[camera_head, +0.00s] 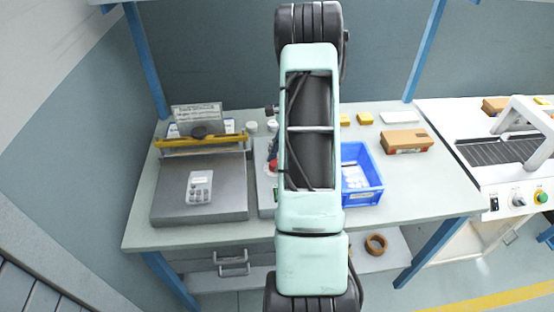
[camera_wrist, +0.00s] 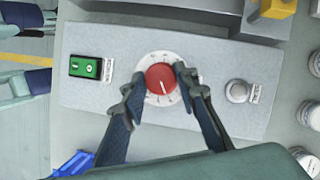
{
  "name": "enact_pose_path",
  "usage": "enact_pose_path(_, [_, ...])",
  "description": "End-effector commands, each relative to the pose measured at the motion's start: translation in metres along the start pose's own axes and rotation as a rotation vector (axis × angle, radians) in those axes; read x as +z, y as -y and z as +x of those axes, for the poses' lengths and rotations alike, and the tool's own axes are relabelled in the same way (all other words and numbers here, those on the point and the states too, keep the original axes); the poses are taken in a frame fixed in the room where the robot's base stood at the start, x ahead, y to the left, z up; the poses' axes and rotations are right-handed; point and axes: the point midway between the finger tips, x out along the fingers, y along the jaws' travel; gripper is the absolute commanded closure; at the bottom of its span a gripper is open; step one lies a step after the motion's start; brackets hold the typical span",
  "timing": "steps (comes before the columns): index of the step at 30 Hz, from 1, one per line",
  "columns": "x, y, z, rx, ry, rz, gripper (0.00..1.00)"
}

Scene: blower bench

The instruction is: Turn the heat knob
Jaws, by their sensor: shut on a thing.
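The heat knob (camera_wrist: 161,78) is a round red knob with a white pointer line, set on a white dial on a grey panel (camera_wrist: 210,115) in the wrist view. My gripper (camera_wrist: 157,82) has one finger on each side of the knob, shut on it. In the head view, a small part of the red knob (camera_head: 273,167) shows at the left edge of my arm.
On the panel, a green switch (camera_wrist: 85,67) is left of the knob and a grey round button (camera_wrist: 238,91) is to its right. In the head view, a blue bin (camera_head: 373,203) stands to the right and a sealer with a yellow bar (camera_head: 170,143) to the left.

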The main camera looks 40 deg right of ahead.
Motion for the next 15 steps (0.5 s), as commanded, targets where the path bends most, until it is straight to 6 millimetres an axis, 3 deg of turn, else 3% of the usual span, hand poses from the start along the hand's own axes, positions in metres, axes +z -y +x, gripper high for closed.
enact_pose_path(8, [-0.0002,0.0001,-0.0003,-0.001,-0.001,0.000,0.97])
enact_pose_path(9, [-0.0003,0.0001,-0.0003,-0.001,-0.001,0.001,0.68])
enact_pose_path(12, [-0.0002,0.0001,-0.0002,-0.001,-0.001,0.001,0.57])
enact_pose_path(15, [-0.0001,0.0001,-0.0002,-0.001,0.000,0.001,0.55])
